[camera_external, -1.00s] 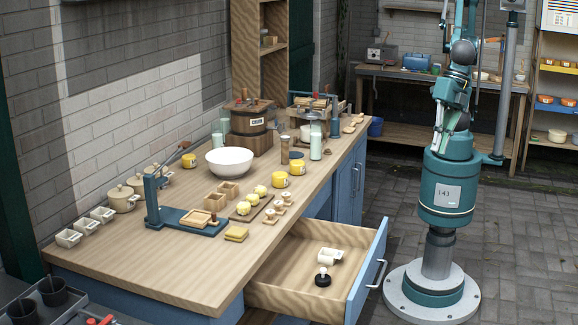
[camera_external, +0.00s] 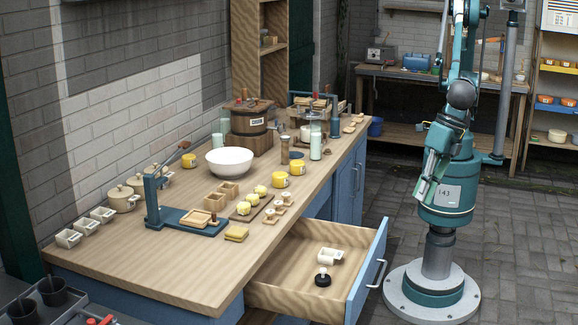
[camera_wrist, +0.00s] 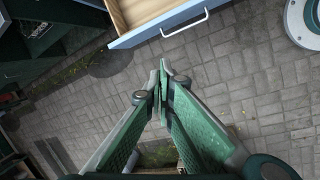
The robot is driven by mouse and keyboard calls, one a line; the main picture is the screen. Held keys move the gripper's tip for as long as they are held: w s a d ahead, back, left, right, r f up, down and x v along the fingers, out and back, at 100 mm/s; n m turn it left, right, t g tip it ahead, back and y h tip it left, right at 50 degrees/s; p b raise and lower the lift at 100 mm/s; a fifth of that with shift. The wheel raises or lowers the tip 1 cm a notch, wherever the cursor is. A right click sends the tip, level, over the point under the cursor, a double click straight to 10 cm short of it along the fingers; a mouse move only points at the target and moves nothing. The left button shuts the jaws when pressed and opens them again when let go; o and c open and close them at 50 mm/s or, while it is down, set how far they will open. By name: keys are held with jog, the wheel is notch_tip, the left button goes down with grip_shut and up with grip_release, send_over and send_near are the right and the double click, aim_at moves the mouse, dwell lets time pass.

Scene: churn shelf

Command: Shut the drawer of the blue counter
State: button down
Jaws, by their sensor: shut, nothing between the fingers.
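The blue counter (camera_external: 180,309) has a wooden top, and its drawer (camera_external: 376,262) stands pulled far out toward the right. The drawer has a blue front with a pale bar handle (camera_external: 376,273) and a wooden inside. In the wrist view the drawer front (camera_wrist: 165,27) and handle (camera_wrist: 186,24) show at the top. My gripper (camera_wrist: 162,68) is shut and empty, below the handle in that picture and apart from it. In the external view my gripper (camera_external: 420,195) hangs beside my column, to the right of and above the drawer front.
In the drawer lie a white cup-like item (camera_external: 330,256) and a black-based stamp-like item (camera_external: 323,279). The counter top holds a white bowl (camera_external: 229,161), yellow mugs and several small wares. The paved floor (camera_external: 520,250) around my base is open.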

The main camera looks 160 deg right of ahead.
jog(key=w+d+f+n+g, duration=0.1)
jog(key=w+f+n, duration=0.1)
jog(key=w+f, duration=0.6)
jog(key=w+d+f+n+g+h, duration=0.1)
jog(key=w+f+n, duration=0.2)
jog(key=w+f, duration=0.4)
notch_tip(320, 180, down, 8)
jog(key=shift+w+r, duration=0.15)
jog(key=shift+w, duration=0.2)
jog(key=d+f+b, duration=0.2)
jog(key=d+f, duration=0.5)
jog(key=f, duration=0.2)
jog(key=shift+d+f+b, duration=0.15)
jog(key=shift+d+b, duration=0.2)
jog(key=shift+d, duration=0.05)
